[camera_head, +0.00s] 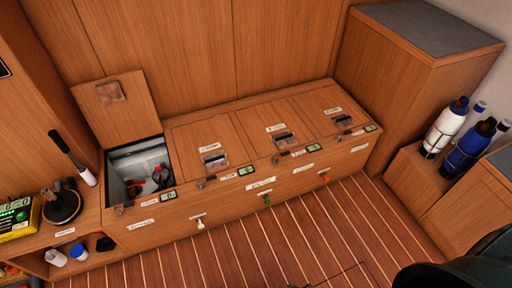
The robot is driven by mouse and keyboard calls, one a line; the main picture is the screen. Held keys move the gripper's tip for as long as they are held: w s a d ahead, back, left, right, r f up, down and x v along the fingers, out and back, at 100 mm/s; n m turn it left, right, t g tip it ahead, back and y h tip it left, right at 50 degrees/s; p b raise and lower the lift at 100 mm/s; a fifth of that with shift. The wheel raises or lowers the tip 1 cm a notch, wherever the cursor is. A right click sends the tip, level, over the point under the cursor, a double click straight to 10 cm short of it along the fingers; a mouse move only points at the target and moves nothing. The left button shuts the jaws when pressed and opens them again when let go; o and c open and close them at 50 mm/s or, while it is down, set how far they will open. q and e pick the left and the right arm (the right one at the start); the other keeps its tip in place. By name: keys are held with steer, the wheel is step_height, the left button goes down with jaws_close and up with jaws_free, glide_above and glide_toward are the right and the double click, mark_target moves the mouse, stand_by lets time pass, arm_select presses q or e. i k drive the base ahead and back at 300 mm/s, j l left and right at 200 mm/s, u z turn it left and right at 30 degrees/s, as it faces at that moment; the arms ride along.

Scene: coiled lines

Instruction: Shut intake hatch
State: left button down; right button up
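A wooden bench locker (230,205) runs along the back wall with a row of hatches in its top. The leftmost hatch lid (130,122) stands open, tilted up against the wall, with a small brownish patch near its top. Below it is the open grey compartment (124,162), holding a few dark and red items that are hard to make out. The other hatches, the second (190,138), third (262,118) and rightmost (315,103), lie shut, each with a latch. The labels are too small to read, so I cannot tell which is the intake hatch. Neither gripper shows.
Coloured pulls, white (200,225), green (267,199) and orange (325,179), sit on the locker front. Bottles (445,125) stand at right. The striped floor (300,245) is largely clear.

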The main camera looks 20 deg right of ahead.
mark_target(119, 109)
steer(key=j+z, duration=0.15)
steer(key=z, duration=0.2)
steer(key=j+z, duration=0.15)
steer(key=z, duration=0.25)
steer(key=k+j+z, duration=0.2)
steer(key=j, duration=0.25)
steer(key=k+j+z, duration=0.15)
steer(key=j, duration=0.25)
steer(key=k+j+z, duration=0.2)
steer(key=j, duration=0.2)
steer(key=k+j, duration=0.15)
steer(key=j, duration=0.2)
steer(key=k+j, duration=0.15)
steer(key=j, duration=0.25)
steer(key=i+l+u, duration=0.3)
steer(key=i, duration=0.3)
steer(key=i+l+u, duration=0.3)
steer(key=i+l, duration=0.25)
